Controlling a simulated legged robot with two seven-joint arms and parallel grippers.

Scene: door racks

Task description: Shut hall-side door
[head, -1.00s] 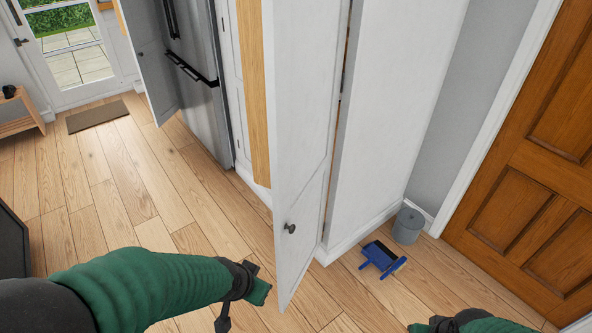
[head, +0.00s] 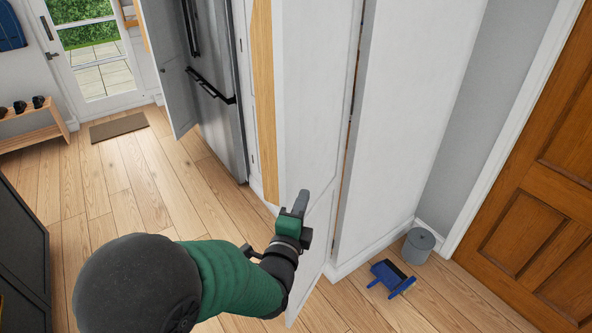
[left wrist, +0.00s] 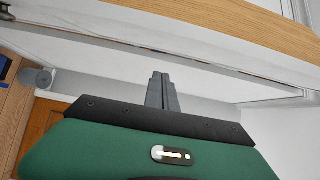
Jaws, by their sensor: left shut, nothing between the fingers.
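A white panelled cabinet door (head: 322,95) stands partly open near the middle of the head view. A gap shows along its right side, beside the white cabinet side. My left gripper (head: 301,203) is shut and empty, in front of the door's lower part with its fingers pointing up. I cannot tell whether it touches the door. The arm and gripper hide the door's knob. The left wrist view shows the closed fingers (left wrist: 161,88) before white surfaces. A second white door (head: 165,75) stands open beside the fridge. My right gripper is out of view.
A steel fridge (head: 212,95) stands left of the cabinet. A blue dustpan (head: 389,279) and a grey bin (head: 418,246) are on the floor at right, near a brown wooden door (head: 535,215). Open wood floor lies at left, with a doormat (head: 118,127).

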